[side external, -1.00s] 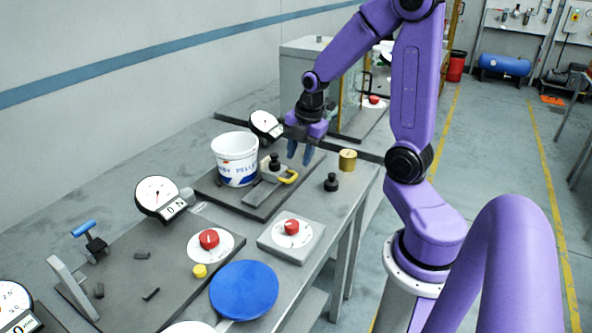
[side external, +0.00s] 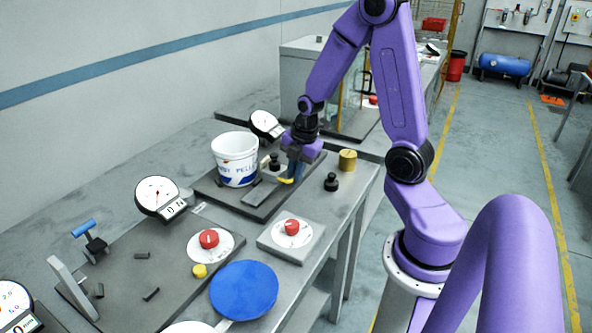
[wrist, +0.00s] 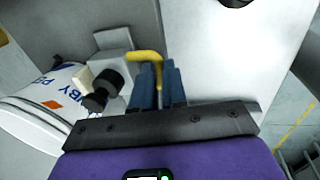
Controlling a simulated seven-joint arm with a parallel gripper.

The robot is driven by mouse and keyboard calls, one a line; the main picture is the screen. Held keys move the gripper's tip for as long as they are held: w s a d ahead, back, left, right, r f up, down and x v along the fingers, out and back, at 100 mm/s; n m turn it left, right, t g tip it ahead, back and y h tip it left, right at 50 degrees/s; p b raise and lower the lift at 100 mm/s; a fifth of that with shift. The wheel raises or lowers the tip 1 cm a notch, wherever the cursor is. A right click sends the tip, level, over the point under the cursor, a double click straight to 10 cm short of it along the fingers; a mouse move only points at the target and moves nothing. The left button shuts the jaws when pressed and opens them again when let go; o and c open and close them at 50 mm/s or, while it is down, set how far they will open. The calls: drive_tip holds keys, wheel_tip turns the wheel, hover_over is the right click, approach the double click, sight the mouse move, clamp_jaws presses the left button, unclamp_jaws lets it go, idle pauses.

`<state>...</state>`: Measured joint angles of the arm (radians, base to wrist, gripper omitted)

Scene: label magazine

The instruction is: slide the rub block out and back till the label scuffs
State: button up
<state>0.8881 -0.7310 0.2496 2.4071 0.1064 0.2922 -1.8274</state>
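The white bucket (side external: 235,158) with a printed blue label stands upright on a dark plate; its side with the lettering also shows in the wrist view (wrist: 60,90). The rub block (wrist: 113,62) is beside the label side, with a black knob weight (side external: 275,160) and a yellow handle (side external: 286,181). In the wrist view the yellow handle (wrist: 148,56) runs between my blue fingers. My gripper (wrist: 159,84) is low over the plate with its fingers close together on the handle. In the side view my gripper (side external: 295,174) hides part of the block and handle.
A dial gauge (side external: 265,124) stands behind the bucket. A brass weight (side external: 347,160) and a black weight (side external: 331,182) stand near the bench edge, right of my gripper. A red knob (side external: 291,227) on a box and a blue disc (side external: 244,290) are nearer the camera.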

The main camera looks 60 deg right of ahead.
drive_tip(key=shift+a, duration=3.9)
clamp_jaws()
drive_tip(key=o, duration=0.7)
unclamp_jaws()
drive_tip(key=shift+r, duration=0.1)
drive_tip(key=s+r, duration=0.1)
drive_tip(key=r, duration=0.4)
drive_tip(key=s+r, duration=0.1)
drive_tip(key=r, duration=0.5)
drive_tip(key=s+r, duration=0.1)
drive_tip(key=r, duration=0.5)
drive_tip(key=shift+s, duration=0.25)
drive_tip(key=shift+f, duration=0.1)
